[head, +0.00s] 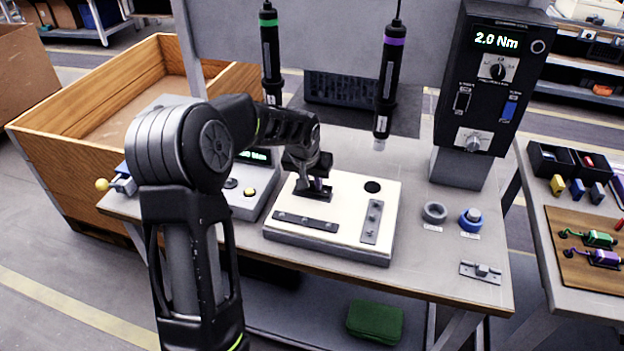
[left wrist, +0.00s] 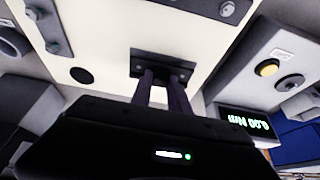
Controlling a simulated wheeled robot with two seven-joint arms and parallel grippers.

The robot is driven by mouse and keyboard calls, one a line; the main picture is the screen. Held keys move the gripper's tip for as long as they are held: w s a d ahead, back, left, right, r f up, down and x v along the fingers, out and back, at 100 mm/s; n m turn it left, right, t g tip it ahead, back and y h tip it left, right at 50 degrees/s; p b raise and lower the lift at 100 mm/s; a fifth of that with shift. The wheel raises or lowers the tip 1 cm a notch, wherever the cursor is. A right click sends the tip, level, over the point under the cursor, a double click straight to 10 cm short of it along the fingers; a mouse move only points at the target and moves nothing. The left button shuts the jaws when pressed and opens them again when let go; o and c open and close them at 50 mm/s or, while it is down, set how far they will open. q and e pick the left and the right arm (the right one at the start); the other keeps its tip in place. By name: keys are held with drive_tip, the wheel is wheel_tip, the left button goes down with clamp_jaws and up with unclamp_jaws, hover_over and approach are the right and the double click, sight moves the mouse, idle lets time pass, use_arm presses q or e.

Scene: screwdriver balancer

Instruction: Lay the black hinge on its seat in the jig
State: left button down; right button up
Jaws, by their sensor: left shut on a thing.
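The white jig block (head: 285,236) stands on the workbench, and its face fills much of the left wrist view (left wrist: 105,80). My left gripper (head: 312,178) is over the jig's back left part. It is shut on the black hinge (head: 316,194); the fingers (left wrist: 164,92) hold it by its upright middle. In the left wrist view the hinge (left wrist: 150,57) is a dark plate with holes, close to the jig face. I cannot tell whether it touches. The seat beneath it is hidden. My right gripper is out of view.
A dark bar (head: 305,220) and a grey plate (head: 371,222) lie on the jig, with a round black spot (head: 372,187). Green-banded (head: 270,55) and purple-banded (head: 389,75) screwdrivers hang behind. A button box (head: 244,205) stands left; a torque controller (head: 490,80) stands right.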

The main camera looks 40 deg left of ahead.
use_arm(q)
drive_tip(key=shift+f+b, duration=0.45)
idle(0.6)
drive_tip(key=shift+w, duration=0.1)
idle(0.4)
drive_tip(key=shift+r, duration=0.1)
idle(0.3)
drive_tip(key=c, duration=1.7)
unclamp_jaws()
drive_tip(key=o, duration=0.5)
drive_tip(key=shift+b+v, duration=0.65)
drive_tip(key=shift+v, duration=3.2)
